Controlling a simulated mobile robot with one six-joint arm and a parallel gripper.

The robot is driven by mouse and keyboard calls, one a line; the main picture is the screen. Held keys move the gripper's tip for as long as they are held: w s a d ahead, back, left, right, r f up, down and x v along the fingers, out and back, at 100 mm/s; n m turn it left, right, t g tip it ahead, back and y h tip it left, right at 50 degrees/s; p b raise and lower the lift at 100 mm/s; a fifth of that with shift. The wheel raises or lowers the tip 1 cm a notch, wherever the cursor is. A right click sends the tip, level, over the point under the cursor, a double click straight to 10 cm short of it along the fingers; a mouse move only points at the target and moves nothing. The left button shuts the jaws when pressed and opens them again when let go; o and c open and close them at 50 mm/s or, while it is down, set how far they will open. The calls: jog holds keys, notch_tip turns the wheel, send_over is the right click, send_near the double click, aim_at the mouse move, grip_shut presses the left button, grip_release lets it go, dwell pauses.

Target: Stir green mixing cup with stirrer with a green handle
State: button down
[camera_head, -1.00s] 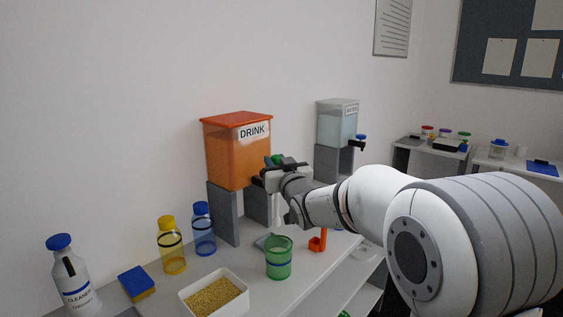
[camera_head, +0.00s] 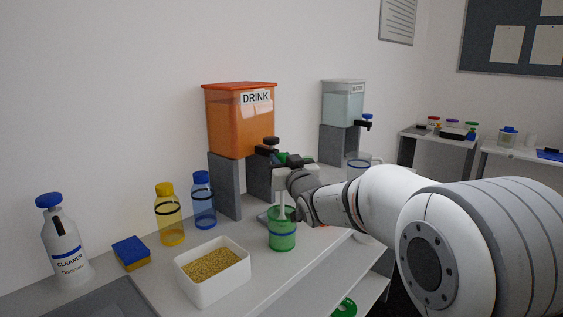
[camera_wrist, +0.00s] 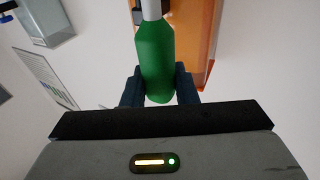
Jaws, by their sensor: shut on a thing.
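The green mixing cup (camera_head: 282,236), see-through with a blue band, stands upright near the front edge of the counter. My gripper (camera_wrist: 159,70) is shut on the green handle of the stirrer (camera_wrist: 155,50), which sits between the dark fingers in the wrist view. In the head view, my gripper (camera_head: 286,160) is above the cup, and the stirrer's pale shaft (camera_head: 281,195) hangs upright from it. The shaft's lower end reaches into the cup's mouth; how deep it goes is hard to tell.
The orange drink dispenser (camera_head: 240,122) on grey blocks stands close behind my gripper. A white tub of grains (camera_head: 212,288), yellow bottle (camera_head: 169,222), blue bottle (camera_head: 203,205), sponge (camera_head: 131,254) and cleaner bottle (camera_head: 63,240) stand to the left. A water dispenser (camera_head: 343,105) stands farther back.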

notch_tip(320, 180, down, 7)
jog(key=b, duration=0.5)
jog(key=shift+r+b, duration=0.15)
jog(key=shift+b, duration=0.25)
jog(key=shift+s+r, duration=0.15)
jog(key=shift+r, duration=0.95)
jog(key=shift+r+p, duration=3.9)
jog(key=shift+r, duration=1.95)
